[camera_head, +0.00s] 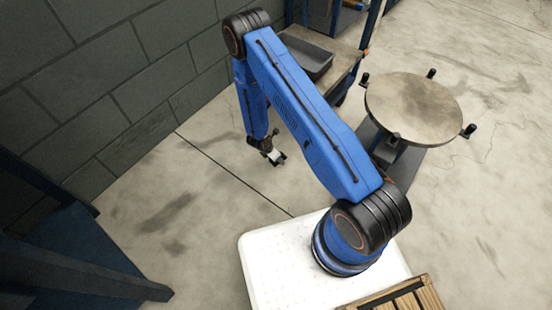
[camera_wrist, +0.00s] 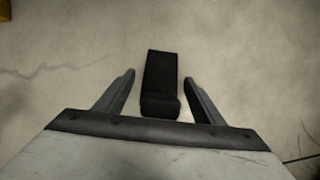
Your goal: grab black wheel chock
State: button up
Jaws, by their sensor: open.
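The black wheel chock (camera_wrist: 160,75) lies on the concrete floor in the wrist view. It is a dark, narrow block with its long side pointing away from my gripper. My gripper (camera_wrist: 159,78) is open, with one finger to each side of the chock and a gap on both sides. The far end of the chock reaches past the fingertips in the picture. How far the fingers are above the floor cannot be told. In the head view my gripper (camera_head: 274,157) points down near the floor by the wall, and the chock cannot be made out clearly there.
A round turntable (camera_head: 414,107) with black knobs stands at the right. A grey tray (camera_head: 308,60) sits on a bench at the back. A block wall (camera_head: 110,80) runs along the left, and a dark blue rack (camera_head: 75,250) stands at lower left. Floor around my gripper is clear.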

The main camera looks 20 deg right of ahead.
jog(key=c, duration=1.3)
jog(key=shift+r, duration=0.1)
